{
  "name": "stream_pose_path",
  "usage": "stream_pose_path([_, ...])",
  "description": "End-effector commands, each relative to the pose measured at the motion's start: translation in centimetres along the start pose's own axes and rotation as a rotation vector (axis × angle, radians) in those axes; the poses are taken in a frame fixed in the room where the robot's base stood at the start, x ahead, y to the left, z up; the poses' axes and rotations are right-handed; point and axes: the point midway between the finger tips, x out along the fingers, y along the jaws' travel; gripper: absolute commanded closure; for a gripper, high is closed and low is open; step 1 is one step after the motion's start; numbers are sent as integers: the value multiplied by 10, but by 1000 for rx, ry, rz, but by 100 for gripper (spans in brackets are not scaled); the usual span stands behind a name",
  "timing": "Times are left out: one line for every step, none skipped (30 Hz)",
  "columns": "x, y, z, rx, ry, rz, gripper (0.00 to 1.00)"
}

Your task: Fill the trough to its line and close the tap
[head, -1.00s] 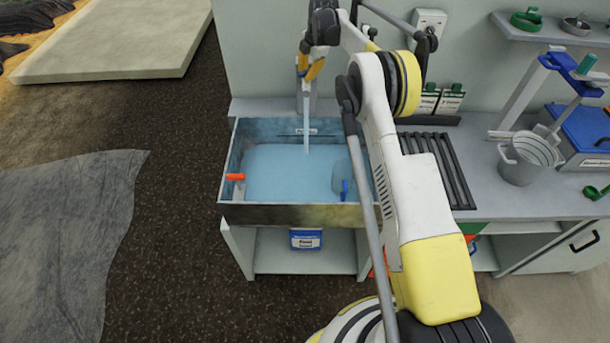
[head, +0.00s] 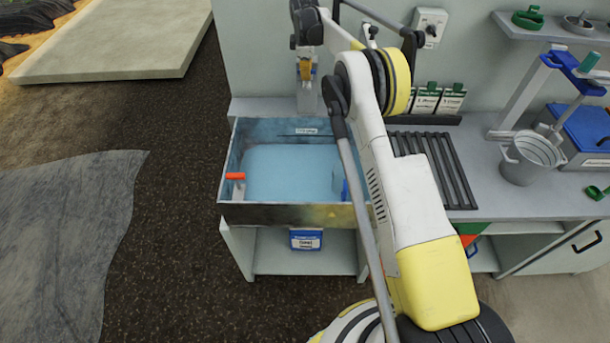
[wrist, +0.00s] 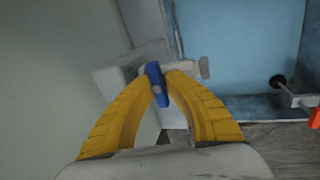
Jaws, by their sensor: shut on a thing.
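The trough (head: 290,214) stands on the bench at the left and holds blue water (head: 285,172). A small label (head: 307,131) and a dark line mark its back wall, and the water's far edge shows below them. No stream falls into it. My gripper (head: 305,72) is at the tap behind the trough, partly hidden by my arm. In the wrist view, its yellow fingers (wrist: 162,82) are shut on the blue tap handle (wrist: 156,90). The pale tap body (wrist: 185,68) shows beyond them, with the water (wrist: 240,45) at the right.
An orange handle (head: 235,177) is at the trough's left side, and a blue part (head: 345,190) at its right is partly hidden by my arm. A black rack (head: 445,170) and a grey bucket (head: 528,160) stand to the right.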

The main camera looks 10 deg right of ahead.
Motion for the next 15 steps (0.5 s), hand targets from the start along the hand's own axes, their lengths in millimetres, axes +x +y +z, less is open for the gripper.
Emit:
stream_pose_path([0,2,0,0,2,6,100])
stream_pose_path([0,2,0,0,2,7,80])
stream_pose_path([0,2,0,0,2,6,67])
stream_pose_path([0,2,0,-1,2,5,58])
stream_pose_path([0,2,0,-1,2,5,57])
stream_pose_path([0,1,0,-1,2,5,57])
stream_pose_path([0,1,0,-1,2,4,57])
stream_pose_path([0,1,0,-1,2,4,57])
stream_pose_path([0,1,0,-1,2,4,57])
stream_pose_path([0,1,0,-1,1,3,57])
stream_pose_path([0,1,0,-1,1,3,57])
stream_pose_path([0,1,0,-1,1,3,57])
stream_pose_path([0,1,0,-1,1,3,57])
stream_pose_path([0,1,0,-1,1,3,57])
stream_pose_path([0,1,1,-1,1,2,57])
